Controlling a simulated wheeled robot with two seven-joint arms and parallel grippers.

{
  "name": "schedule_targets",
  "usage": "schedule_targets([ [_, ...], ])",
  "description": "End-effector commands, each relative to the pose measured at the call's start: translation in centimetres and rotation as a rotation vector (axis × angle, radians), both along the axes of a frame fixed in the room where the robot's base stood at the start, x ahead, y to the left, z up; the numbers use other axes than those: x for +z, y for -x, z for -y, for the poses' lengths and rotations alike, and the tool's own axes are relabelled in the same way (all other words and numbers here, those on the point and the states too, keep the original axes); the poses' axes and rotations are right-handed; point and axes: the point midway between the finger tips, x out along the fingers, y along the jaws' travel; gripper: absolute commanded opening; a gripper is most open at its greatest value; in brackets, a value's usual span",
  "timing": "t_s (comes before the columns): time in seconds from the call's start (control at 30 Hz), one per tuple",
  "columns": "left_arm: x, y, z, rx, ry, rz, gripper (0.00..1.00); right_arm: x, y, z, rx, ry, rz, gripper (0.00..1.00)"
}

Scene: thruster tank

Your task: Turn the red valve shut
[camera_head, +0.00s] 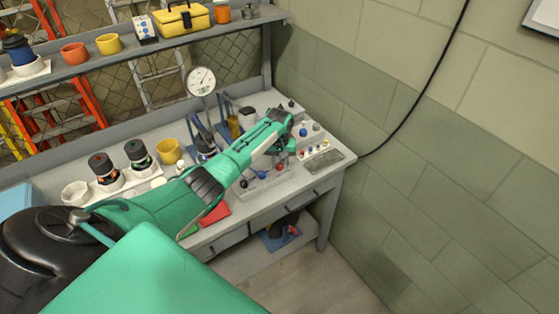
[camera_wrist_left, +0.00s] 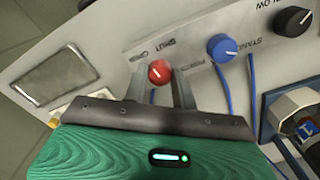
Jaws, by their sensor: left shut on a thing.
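The red valve (camera_wrist_left: 159,72) is a small round red knob with a pale pointer mark, on a light panel in the left wrist view. My left gripper (camera_wrist_left: 162,80) has one finger on each side of it and is shut on it. In the head view the red valve (camera_head: 279,166) shows as a small red spot below my left gripper (camera_head: 284,150) at the front of the bench. A blue knob (camera_wrist_left: 222,47) and a black knob (camera_wrist_left: 294,20) stand in the same row. My right gripper is not in view.
A blue cable (camera_wrist_left: 223,88) runs near the fingers. A shelf (camera_head: 235,27) spans the back and a block wall closes the right.

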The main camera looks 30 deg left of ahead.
Motion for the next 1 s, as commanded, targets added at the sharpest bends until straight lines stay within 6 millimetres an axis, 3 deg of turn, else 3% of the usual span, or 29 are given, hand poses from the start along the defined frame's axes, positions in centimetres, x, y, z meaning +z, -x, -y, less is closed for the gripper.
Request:
schedule_targets([
  [0.6, 0.04, -0.02, -0.01, -0.583, 0.000, 0.001, 0.04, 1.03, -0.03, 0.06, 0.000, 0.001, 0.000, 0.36],
  [1.0, 0.02, -0.04, 0.00, -0.869, 0.001, 0.002, 0.04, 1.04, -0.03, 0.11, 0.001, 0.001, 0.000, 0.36],
])
